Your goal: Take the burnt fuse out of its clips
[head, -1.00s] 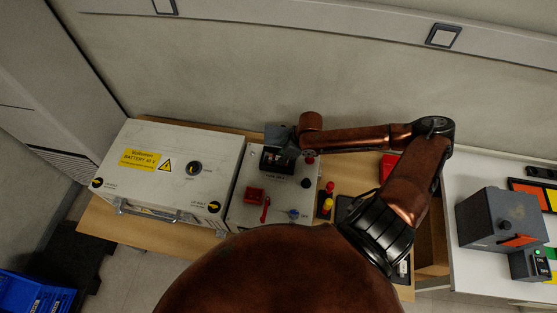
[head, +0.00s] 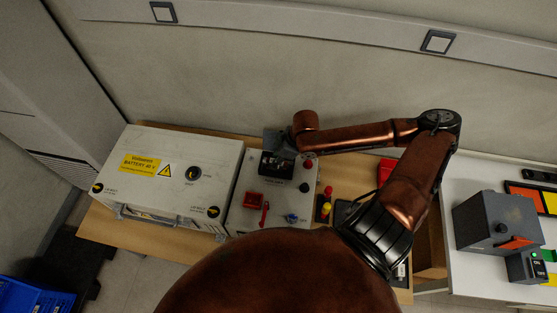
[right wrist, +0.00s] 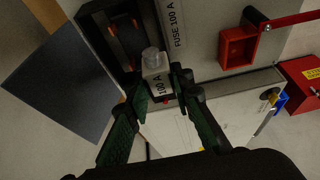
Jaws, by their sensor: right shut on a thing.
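The fuse shows in front of the edge of the black fuse holder (right wrist: 128,48), which has copper-coloured parts inside. I cannot tell how far the fuse stands from the clips. My left gripper is out of view.
A grey plate (right wrist: 62,88) stands beside the holder. A red open box (right wrist: 238,46) is on the panel, with a red lever beside it. The white battery case (head: 165,182) is left of the panel. A grey switch box (head: 497,222) is far right.

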